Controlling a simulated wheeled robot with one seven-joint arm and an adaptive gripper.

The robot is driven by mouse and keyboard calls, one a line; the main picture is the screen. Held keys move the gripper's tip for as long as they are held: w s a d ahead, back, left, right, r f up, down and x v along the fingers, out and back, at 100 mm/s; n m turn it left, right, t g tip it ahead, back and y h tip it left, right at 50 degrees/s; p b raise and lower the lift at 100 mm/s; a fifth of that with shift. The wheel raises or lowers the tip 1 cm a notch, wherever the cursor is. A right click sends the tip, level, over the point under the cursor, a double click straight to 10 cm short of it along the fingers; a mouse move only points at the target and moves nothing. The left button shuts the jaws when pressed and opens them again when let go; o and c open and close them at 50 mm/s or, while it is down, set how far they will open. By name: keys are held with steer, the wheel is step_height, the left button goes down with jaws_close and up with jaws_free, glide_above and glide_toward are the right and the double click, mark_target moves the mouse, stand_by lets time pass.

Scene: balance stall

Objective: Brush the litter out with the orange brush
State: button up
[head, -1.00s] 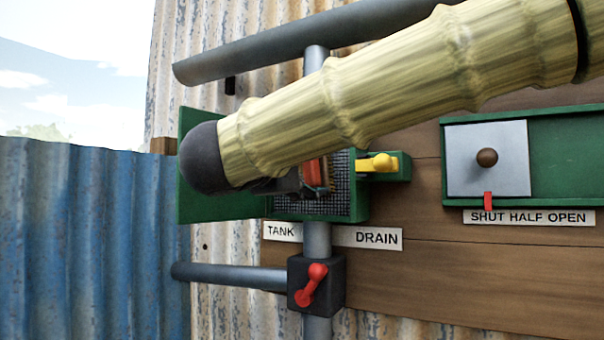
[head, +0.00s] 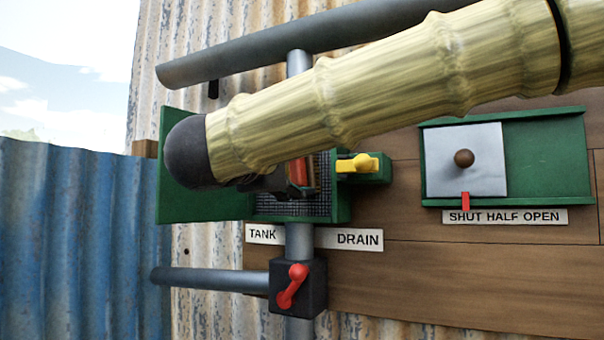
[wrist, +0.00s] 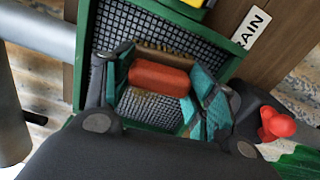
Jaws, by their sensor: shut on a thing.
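The orange brush (wrist: 158,78) is held between the teal finger pads of my gripper (wrist: 162,86). Its orange block faces the wrist camera and brown bristles show along its edges. It also shows in part in the head view (head: 299,172), below my arm. My gripper (head: 282,182) is at the open front of a green box (head: 342,205) with a dark mesh (wrist: 115,22) inside. The brush is in front of or against the mesh; I cannot tell if it touches. I cannot make out any litter; my gripper and the brush cover much of the mesh.
The box's green door (head: 178,200) stands open at the left. A yellow latch (head: 358,164) is at its right. Below are TANK (head: 262,234) and DRAIN (head: 358,238) labels and a red valve handle (head: 292,286). A grey sliding plate (head: 440,170) sits further right.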

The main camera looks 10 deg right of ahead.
steer(key=shift+w+a+r+b, duration=0.25)
steer(key=shift+w+a+b, duration=0.6)
steer(key=shift+a, duration=0.2)
steer(key=shift+w+a+r+b, duration=0.25)
steer(key=shift+w+a+b, duration=0.6)
steer(key=shift+a, duration=0.2)
stand_by(0.8)
steer(key=shift+s+d+b, duration=0.65)
steer(key=shift+s+d, duration=0.1)
steer(key=shift+d, duration=0.2)
steer(key=shift+s+d+b, duration=0.7)
steer(key=shift+d, duration=0.3)
steer(key=shift+s+d+b, duration=0.65)
steer(key=shift+s+d, duration=0.1)
steer(key=shift+d, duration=0.2)
steer(key=w+a, duration=0.4)
steer(key=a, duration=0.2)
steer(key=shift+w, duration=0.2)
steer(key=shift+a, duration=0.1)
steer(key=shift+w+a, duration=1.1)
steer(key=shift+a, duration=0.25)
